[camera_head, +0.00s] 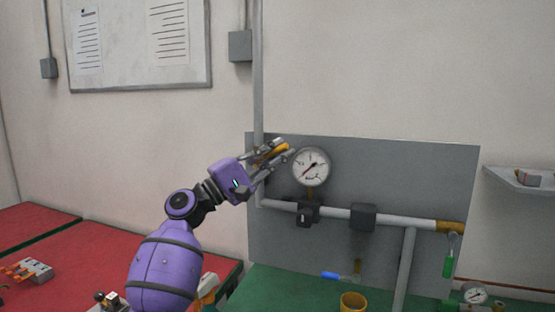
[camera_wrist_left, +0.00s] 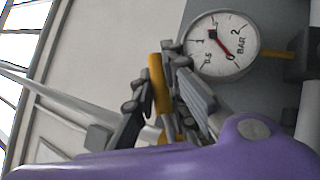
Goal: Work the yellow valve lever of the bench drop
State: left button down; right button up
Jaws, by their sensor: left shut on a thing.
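The yellow valve lever (camera_head: 280,148) is in front of the grey vertical pipe, left of the round pressure gauge (camera_head: 311,167). My left gripper (camera_head: 277,154) reaches it from the lower left and is shut on it. In the left wrist view the yellow lever (camera_wrist_left: 158,84) stands between the two dark fingers of my left gripper (camera_wrist_left: 165,90), with its end showing above them. The valve body behind the fingers is hidden. The gauge (camera_wrist_left: 221,43) also shows there, its red needle near 0. My right gripper is not in view.
A grey backing panel (camera_head: 400,180) carries a horizontal pipe (camera_head: 335,212) with dark fittings. A blue handle (camera_head: 331,275) and a brass cup (camera_head: 353,302) are low by the green bench top (camera_head: 265,290). A red bench (camera_head: 70,255) is at left and a small shelf (camera_head: 520,181) at right.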

pick_arm(q)
jog(key=shift+w+a+r+n+t, duration=0.1)
jog(key=shift+a+r+n+t, duration=0.1)
jog(key=shift+n+t, duration=0.4)
jog(key=shift+a+r+n+t, duration=0.15)
jog(key=shift+n+t, duration=0.25)
jog(key=shift+n, duration=0.4)
jog(key=shift+d, duration=0.1)
jog(key=c, duration=1.7)
grip_release()
jog(key=shift+r, duration=0.15)
jog(key=v, duration=1.2)
